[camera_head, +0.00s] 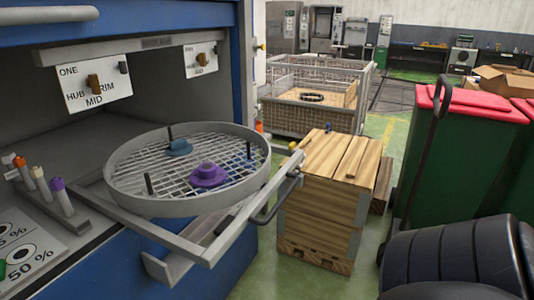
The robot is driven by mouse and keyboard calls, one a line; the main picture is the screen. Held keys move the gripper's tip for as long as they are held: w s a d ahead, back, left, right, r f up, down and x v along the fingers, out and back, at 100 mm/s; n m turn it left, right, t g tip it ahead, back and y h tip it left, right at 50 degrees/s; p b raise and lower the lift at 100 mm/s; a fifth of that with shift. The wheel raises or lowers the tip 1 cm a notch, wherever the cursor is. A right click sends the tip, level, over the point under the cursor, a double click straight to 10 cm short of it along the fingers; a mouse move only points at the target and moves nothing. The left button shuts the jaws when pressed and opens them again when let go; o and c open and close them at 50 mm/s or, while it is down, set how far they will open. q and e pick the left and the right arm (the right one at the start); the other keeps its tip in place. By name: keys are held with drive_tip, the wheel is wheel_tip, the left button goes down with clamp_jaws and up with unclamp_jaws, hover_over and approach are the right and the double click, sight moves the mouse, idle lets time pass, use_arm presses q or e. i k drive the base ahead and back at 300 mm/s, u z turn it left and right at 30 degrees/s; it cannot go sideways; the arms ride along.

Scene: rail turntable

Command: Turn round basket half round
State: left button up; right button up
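The round basket (121,196) is a shallow grey metal ring with a wire-mesh floor. It sits level on a grey rail frame (205,250) that sticks out of the blue machine. A purple hub-shaped part (208,175) stands on the mesh near the front right. A blue-grey part (178,147) sits towards the back. Several dark upright pins rise from the mesh, one at the left (149,183) and one at the right (249,150).
A rack with orange, cream and purple-topped pieces (62,196) stands left of the basket. A wooden crate (322,210) is close on the right. Green bins with red lids (455,150) and dark, ribbed tyre-like shapes (455,255) fill the right. A wire cage (300,118) stands behind.

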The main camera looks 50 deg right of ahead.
sight(205, 204)
drive_tip(key=z, duration=1.2)
